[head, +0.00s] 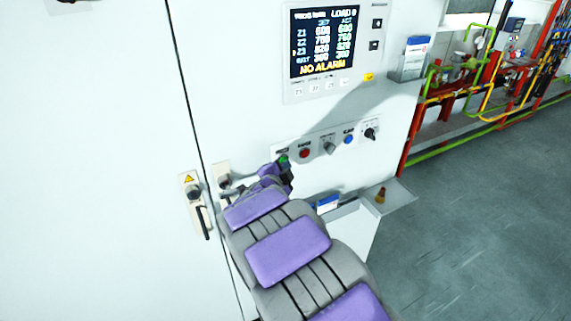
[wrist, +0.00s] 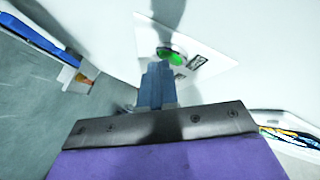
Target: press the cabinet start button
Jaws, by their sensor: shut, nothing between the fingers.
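The green start button (head: 283,159) sits at the left end of a row of controls on the white cabinet (head: 230,80). In the wrist view the green button (wrist: 172,57) shows straight ahead, just beyond the fingertips, and its near edge is partly covered by them. My gripper (wrist: 159,68) is shut and empty, with its tips pointing at the button. I cannot tell whether the tips touch it. In the head view my gripper (head: 286,175) is at the button's lower edge, and my purple and grey arm reaches up from the lower right.
Right of the start button are a red button (head: 304,153), a grey selector (head: 329,148), a blue button (head: 348,139) and a black knob (head: 370,134). A display (head: 325,43) above reads "NO ALARM". Door handles (head: 195,205) stand at left. A small shelf (head: 398,196) juts out below.

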